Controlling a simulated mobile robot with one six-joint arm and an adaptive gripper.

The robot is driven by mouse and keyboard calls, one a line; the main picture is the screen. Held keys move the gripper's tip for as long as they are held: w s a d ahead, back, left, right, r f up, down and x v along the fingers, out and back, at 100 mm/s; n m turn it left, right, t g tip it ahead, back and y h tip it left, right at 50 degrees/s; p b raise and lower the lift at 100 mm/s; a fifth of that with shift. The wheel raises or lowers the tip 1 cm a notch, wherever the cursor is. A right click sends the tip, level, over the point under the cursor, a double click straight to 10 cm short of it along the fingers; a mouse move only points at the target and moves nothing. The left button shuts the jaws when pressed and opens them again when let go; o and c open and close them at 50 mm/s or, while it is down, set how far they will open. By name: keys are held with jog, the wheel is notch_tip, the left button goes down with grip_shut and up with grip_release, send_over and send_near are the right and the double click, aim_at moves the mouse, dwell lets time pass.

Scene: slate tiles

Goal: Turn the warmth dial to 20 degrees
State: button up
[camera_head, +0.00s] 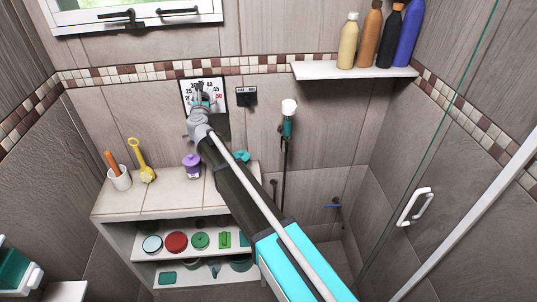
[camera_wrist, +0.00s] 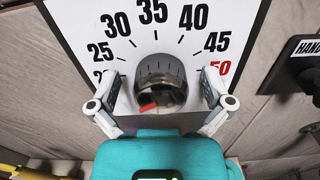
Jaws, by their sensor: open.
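The warmth dial (camera_wrist: 160,80) is a dark round knob on a white plate (camera_wrist: 75,15) on the wall. Numbers 25 to 45 are black and 50 is red; a number below 25 at the left is partly hidden by a finger. A red mark shows on the knob's lower left front. My gripper (camera_wrist: 160,92) is open, with one finger on each side of the knob; I cannot tell whether they touch it. In the head view, my gripper (camera_head: 202,106) is in front of the plate (camera_head: 187,88) and hides most of the knob.
A small dark labelled holder (camera_head: 246,96) is on the wall right of the plate. A shelf (camera_head: 350,71) with several bottles is at upper right.

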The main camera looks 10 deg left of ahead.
jog(key=v, duration=1.4)
jog(key=s+d+f+n+g+y, duration=0.1)
jog(key=d+f+n+g, duration=0.4)
jog(key=d+n, duration=0.6)
jog(key=s+d+f+n+g+y, duration=0.1)
jog(key=d+f+n+g, duration=0.3)
jog(key=d+n, duration=0.7)
jog(key=shift+s+d+f+n+g+y, duration=0.35)
jog(key=shift+f+n+y, duration=0.35)
jog(key=shift+n, duration=1.9)
jog(key=shift+w, duration=0.1)
